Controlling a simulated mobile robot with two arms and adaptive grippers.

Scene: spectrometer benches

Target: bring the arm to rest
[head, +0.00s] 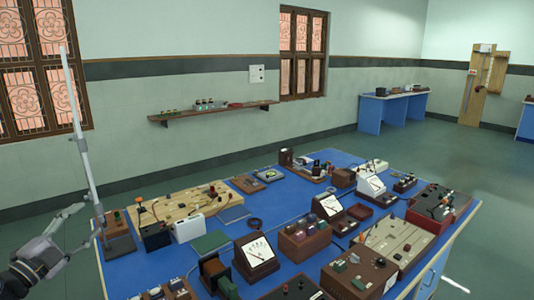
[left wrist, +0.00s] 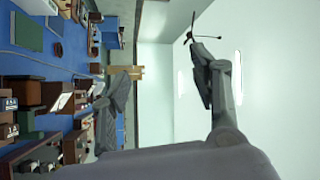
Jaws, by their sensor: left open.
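My left gripper (head: 84,220) is at the left of the head view, by the left edge of the blue bench (head: 140,262). Its jaws are open and nothing shows between them. It appears close to the foot of a tall grey stand (head: 80,140), but I cannot tell whether they touch. In the left wrist view, the two fingers of my left gripper (left wrist: 164,62) are spread wide with an empty gap against the pale wall. My right gripper is in neither view.
The blue bench is crowded with a wooden board (head: 170,207), meters (head: 257,253) and boxes. A wall shelf (head: 215,112) holds small items. Another blue table (head: 392,108) stands far back. Open floor (head: 300,150) lies behind the bench.

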